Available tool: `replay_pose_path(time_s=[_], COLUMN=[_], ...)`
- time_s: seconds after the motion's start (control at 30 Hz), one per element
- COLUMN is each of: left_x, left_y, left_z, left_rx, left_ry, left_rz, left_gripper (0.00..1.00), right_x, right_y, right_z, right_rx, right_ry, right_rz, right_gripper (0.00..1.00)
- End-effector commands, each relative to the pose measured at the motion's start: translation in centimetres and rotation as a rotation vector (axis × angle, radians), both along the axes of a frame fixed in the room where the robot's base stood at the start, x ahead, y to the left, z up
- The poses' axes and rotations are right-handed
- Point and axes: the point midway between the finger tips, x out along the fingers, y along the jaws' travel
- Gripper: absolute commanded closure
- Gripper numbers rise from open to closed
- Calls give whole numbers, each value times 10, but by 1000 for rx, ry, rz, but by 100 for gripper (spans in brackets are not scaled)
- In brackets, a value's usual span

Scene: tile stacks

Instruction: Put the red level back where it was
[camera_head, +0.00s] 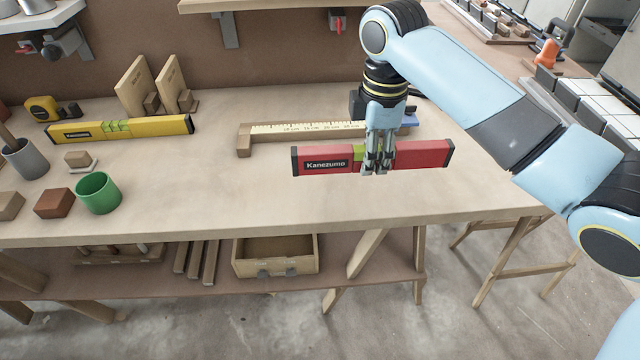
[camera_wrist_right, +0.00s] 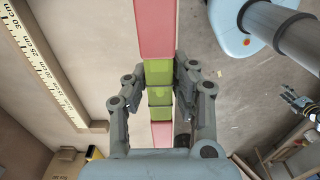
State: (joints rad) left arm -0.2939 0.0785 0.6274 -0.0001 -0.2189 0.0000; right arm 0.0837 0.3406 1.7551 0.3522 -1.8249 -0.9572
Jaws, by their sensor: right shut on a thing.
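The red level (camera_head: 420,156) has black ends, a "Kanezumo" label and a green vial section. My right gripper (camera_head: 377,168) is shut on it around its green middle and holds it level, apparently above the workbench (camera_head: 230,200). In the right wrist view, the red level (camera_wrist_right: 156,30) runs between the two fingers of my right gripper (camera_wrist_right: 160,95), which flank its green part. A wooden ruler piece with a centimetre scale (camera_head: 245,140) lies on the bench behind the level.
A yellow level (camera_head: 160,127) stands at the back left. A green cup (camera_head: 98,193), a grey cup (camera_head: 25,160) and wooden blocks (camera_head: 54,203) sit at the left. The bench between the green cup and the red level is clear.

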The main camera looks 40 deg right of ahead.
Motion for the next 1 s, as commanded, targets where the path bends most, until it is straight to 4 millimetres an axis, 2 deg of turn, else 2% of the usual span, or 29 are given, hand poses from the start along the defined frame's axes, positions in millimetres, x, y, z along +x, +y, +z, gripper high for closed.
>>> replay_pose_path(time_s=[0.13, 0.3, 0.5, 0.67, 0.9, 1.0], left_x=[-1, -9, -11, -11, -11, -11], left_y=[-2, -1, 0, 0, 2, 2], left_z=[-2, -7, -14, -15, -19, -19], left_rx=[-2, -2, -1, 0, 2, 2], left_ry=[2, 13, 17, 17, 17, 17], left_rz=[1, 1, 1, 1, 1, 1], left_gripper=[50, 50, 50, 50, 50, 50], right_x=[19, 59, 95, 105, 105, 105], right_y=[11, 26, 39, 43, 43, 43], right_z=[-15, -41, -64, -71, -104, -111], right_rx=[6, 6, 3, 0, 1, 1], right_ry=[-3, -2, -1, -1, 2, -1], right_rz=[-1, -1, 0, 1, 1, 1], right_gripper=[100, 100, 100, 100, 100, 100])
